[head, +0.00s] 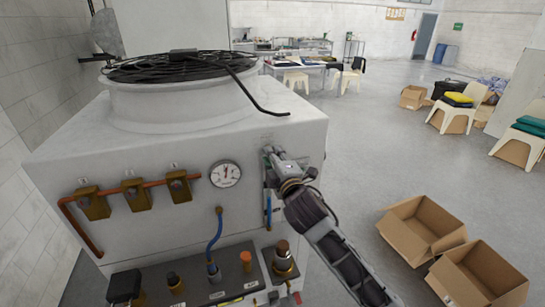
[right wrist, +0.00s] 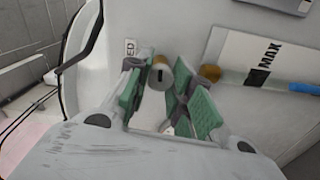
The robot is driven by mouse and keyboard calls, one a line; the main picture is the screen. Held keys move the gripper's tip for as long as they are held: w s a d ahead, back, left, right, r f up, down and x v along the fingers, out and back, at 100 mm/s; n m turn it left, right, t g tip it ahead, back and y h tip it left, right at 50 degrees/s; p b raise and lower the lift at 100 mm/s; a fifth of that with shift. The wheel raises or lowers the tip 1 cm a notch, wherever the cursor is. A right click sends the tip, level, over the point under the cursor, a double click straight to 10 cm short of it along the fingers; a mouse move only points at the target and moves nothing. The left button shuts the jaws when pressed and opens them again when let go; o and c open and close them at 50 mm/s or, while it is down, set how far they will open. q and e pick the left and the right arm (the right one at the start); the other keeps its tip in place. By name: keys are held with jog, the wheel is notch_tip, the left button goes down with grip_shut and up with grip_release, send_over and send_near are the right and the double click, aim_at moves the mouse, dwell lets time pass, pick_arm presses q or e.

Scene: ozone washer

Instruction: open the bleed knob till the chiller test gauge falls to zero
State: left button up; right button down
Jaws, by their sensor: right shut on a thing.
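The chiller is a large white cabinet (head: 110,135). Its round test gauge (head: 225,173) is on the front face, with a dark needle pointing roughly upward; the scale is too small to read. My right gripper (head: 270,153) is at the cabinet's front face, right of the gauge. In the right wrist view the gripper (right wrist: 161,82) has its green-padded fingers on either side of the small slotted bleed knob (right wrist: 161,77) and is shut on it. A partly hidden label ending in "ED" (right wrist: 130,47) is beside the knob. The gripper hides the knob in the head view.
A level plate marked MAX (right wrist: 270,50) is right of the knob. Brass valves (head: 137,194) on a copper pipe are left of the gauge. A ledge with fittings (head: 235,280) runs below. Open cardboard boxes (head: 425,228) lie on the floor at right.

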jog(key=m, duration=0.5)
jog(key=shift+p, duration=0.35)
jog(key=shift+f+m, duration=0.1)
jog(key=shift+m, duration=0.2)
jog(key=c, duration=1.2)
grip_release()
jog(key=shift+d, duration=0.15)
jog(key=shift+s, duration=0.1)
jog(key=v, duration=1.1)
jog(key=shift+s, duration=0.3)
jog(key=shift+d, duration=0.1)
